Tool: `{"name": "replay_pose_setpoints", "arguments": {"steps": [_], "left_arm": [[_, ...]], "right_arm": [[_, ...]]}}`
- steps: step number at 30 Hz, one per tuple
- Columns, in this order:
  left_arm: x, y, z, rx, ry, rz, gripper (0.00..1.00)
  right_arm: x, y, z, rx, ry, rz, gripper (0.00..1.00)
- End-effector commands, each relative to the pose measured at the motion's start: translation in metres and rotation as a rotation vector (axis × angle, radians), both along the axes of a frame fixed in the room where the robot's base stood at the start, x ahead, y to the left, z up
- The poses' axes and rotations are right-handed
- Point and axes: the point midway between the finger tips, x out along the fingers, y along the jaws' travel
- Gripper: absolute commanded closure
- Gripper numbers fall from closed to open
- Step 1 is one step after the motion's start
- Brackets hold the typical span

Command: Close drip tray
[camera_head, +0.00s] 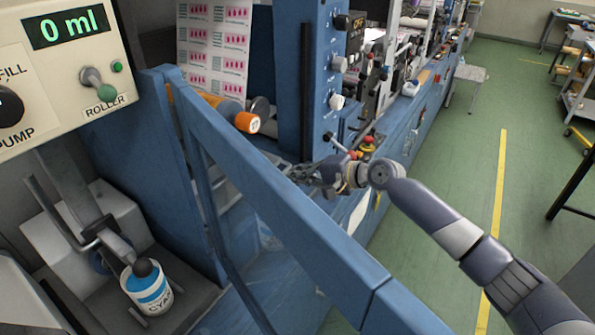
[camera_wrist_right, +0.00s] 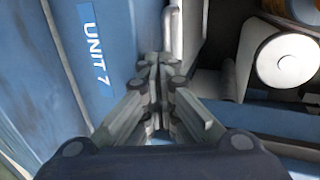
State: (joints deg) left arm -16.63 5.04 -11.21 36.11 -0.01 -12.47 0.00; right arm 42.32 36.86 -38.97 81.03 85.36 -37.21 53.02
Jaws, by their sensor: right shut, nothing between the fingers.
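I cannot clearly pick out the drip tray in either view. In the head view my right gripper (camera_head: 303,174) is behind the top bar of a blue frame (camera_head: 270,190), beside the blue machine column. Its fingers point left, and the bar partly hides the space below it. In the right wrist view the right gripper (camera_wrist_right: 161,62) is shut and empty. Its fingertips are close to a blue panel (camera_wrist_right: 50,70) marked UNIT 7 and a pale upright bar (camera_wrist_right: 172,30); I cannot tell whether they touch. My left gripper is not in view.
A cyan ink can (camera_head: 148,290) stands in a grey recess at lower left, below a control box (camera_head: 62,65) reading 0 ml. An orange-ended roller (camera_head: 247,123) lies behind the frame. A white roller end (camera_wrist_right: 287,60) is at right in the wrist view. Green floor (camera_head: 450,150) is open at right.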

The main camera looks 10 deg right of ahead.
Motion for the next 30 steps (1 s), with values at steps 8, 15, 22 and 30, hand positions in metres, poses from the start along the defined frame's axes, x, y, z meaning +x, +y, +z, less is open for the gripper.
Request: {"name": "replay_pose_setpoints", "arguments": {"steps": [8, 15, 22, 30], "left_arm": [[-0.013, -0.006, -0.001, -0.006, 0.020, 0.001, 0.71], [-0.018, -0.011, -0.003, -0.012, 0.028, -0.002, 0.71], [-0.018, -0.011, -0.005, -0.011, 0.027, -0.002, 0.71], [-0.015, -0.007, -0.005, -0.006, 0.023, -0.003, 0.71]], "right_arm": [[0.001, 0.001, 0.000, -0.001, 0.001, 0.000, 1.00], [0.012, 0.011, 0.001, 0.002, -0.002, 0.000, 1.00], [0.030, 0.030, 0.000, 0.002, -0.001, 0.000, 1.00], [0.031, 0.031, 0.000, 0.000, 0.000, 0.001, 1.00]]}}
